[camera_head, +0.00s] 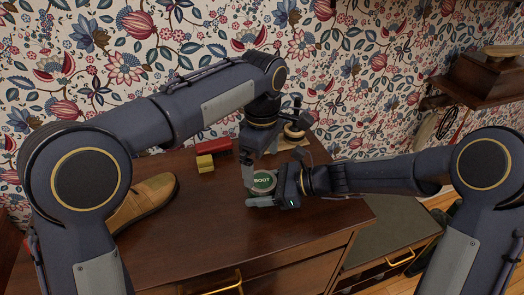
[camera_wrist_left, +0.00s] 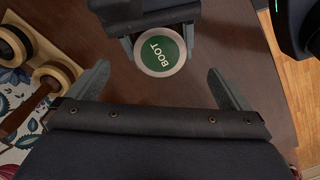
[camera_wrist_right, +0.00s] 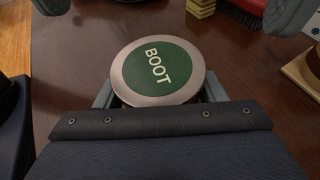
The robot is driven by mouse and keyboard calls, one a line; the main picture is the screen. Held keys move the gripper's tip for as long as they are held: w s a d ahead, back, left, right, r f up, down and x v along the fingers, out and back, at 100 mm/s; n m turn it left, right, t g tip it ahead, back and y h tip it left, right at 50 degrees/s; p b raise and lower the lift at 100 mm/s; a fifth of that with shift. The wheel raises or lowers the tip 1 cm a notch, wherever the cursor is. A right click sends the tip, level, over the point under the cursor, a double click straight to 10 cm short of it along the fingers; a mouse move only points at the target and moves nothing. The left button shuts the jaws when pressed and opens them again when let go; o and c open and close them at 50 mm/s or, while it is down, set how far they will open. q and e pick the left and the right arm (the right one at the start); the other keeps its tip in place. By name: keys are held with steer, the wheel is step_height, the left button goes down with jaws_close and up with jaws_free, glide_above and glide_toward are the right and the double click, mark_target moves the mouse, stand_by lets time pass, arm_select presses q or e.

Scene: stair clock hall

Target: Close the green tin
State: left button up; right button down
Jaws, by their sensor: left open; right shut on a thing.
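The green tin (camera_head: 263,182) stands on the brown dresser top. Its round green top reads BOOT inside a silver rim, and it also shows in the left wrist view (camera_wrist_left: 160,54) and the right wrist view (camera_wrist_right: 158,72). My right gripper (camera_head: 268,199) is shut on the tin's side, low, with a finger on each side in the right wrist view. My left gripper (camera_head: 250,180) is open and points down above the tin, its fingers wide apart and empty. The green top lies over the tin body; I cannot tell whether it is pressed fully down.
A brown shoe (camera_head: 143,203) lies to the left on the dresser (camera_head: 215,240). A yellow block (camera_head: 205,163) and a red brush (camera_head: 213,146) lie behind. A wooden stand with rings (camera_head: 293,132) is at the back, near the tin. The dresser's front edge is close.

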mark_target(262, 180)
arm_select(q)
step_height(262, 180, up, 12)
stand_by(0.4)
steer(key=shift+f, duration=0.1)
arm_select(e)
steer(key=shift+c, duration=1.2)
jaws_free()
steer(key=shift+d+r, duration=0.1)
steer(key=shift+d, duration=0.05)
steer(key=v, duration=0.7)
steer(key=shift+d+r, duration=0.1)
steer(key=shift+d, duration=0.15)
